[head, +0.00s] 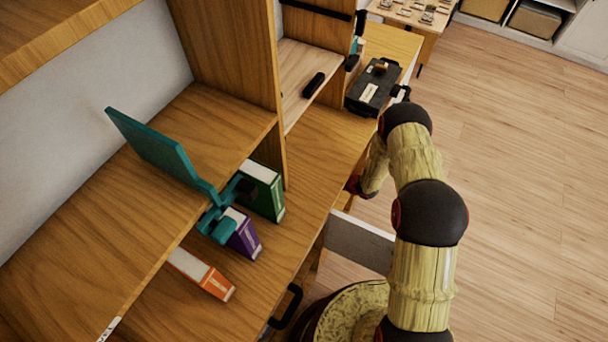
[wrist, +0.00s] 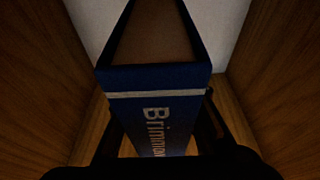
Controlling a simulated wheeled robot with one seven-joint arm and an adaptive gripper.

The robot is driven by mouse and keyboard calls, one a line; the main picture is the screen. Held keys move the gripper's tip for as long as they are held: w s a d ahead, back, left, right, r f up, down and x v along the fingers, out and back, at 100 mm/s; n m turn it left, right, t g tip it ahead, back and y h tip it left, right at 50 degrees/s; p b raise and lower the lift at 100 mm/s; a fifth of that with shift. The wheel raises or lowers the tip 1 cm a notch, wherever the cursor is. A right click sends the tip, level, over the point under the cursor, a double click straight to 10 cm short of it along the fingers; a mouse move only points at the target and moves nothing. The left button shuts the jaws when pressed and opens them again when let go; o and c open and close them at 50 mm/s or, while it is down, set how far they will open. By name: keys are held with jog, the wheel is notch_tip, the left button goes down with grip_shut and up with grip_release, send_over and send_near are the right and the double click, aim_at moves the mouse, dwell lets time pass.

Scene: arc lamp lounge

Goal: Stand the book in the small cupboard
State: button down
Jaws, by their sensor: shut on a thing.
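The book (wrist: 155,78) is dark blue with a pale band and pale lettering starting "Brimm" on its spine. In the wrist view it is upright between the fingers of my gripper (wrist: 158,120), which is shut on it. Wooden walls (wrist: 285,75) stand on both sides, apart from the book, with a pale surface behind, so it is in or at the mouth of a wooden compartment. I cannot tell whether its foot touches the floor. In the head view my gripper and the book are hidden beyond the wooden unit's front edge.
In the head view, a teal bookend-like piece (head: 155,147) stands on the shelf. Green (head: 264,190), purple (head: 243,236) and orange (head: 204,274) books stand below it. A black box (head: 372,87) is on the top further back. A white panel (head: 360,241) juts out beside my arm. The floor at right is clear.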

jog(key=shift+w+f, duration=0.1)
jog(key=shift+f, duration=0.45)
jog(key=c, duration=1.3)
grip_release()
jog(key=shift+c, duration=0.2)
jog(key=p+v, duration=0.3)
jog(key=v, duration=0.9)
